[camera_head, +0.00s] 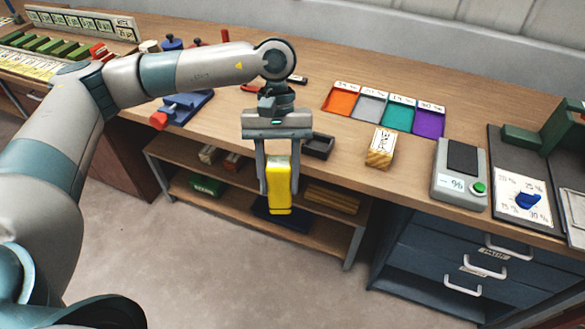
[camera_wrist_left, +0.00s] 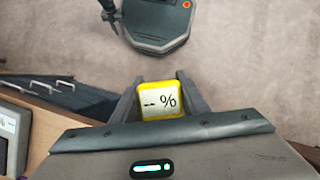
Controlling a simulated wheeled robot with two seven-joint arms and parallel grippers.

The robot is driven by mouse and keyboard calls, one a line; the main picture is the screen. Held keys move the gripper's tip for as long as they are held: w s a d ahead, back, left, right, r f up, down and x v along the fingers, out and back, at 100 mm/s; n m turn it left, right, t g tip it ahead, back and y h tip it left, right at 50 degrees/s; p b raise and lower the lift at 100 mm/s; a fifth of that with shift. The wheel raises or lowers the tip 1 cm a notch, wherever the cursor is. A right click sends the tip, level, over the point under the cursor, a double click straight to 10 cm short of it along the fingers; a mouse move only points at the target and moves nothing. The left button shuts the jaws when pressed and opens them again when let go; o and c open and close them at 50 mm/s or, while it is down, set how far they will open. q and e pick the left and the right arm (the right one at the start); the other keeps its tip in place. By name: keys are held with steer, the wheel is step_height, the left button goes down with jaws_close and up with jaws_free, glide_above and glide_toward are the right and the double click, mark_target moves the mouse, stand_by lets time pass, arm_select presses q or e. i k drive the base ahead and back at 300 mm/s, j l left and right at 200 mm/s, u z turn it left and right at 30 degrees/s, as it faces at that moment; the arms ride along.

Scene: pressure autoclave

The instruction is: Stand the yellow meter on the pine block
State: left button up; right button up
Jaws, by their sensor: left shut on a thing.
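The yellow meter (camera_head: 279,186) is held between the fingers of my left gripper (camera_head: 278,190), in front of the bench's front edge. Its face with a "-- %" display shows in the left wrist view (camera_wrist_left: 160,101), between the two fingers (camera_wrist_left: 160,95). In the head view it hangs roughly upright. The pine block (camera_head: 379,158) sits on the bench top to the right of the gripper, near the front edge, with a white label on its top. The meter is apart from the block. My right gripper is in neither view.
A dark open tray (camera_head: 318,146) lies between the gripper and the block. Colored trays (camera_head: 375,110) stand behind the block. A grey device with a green button (camera_head: 459,175) is to its right. Shelves (camera_head: 330,222) are below the bench top, and drawers (camera_head: 460,255) below at right.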

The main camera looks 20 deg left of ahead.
mark_target(386, 140)
steer(key=i+j, duration=0.1)
steer(key=j, duration=1.35)
steer(key=z, duration=1.2)
steer(key=i+j, duration=0.05)
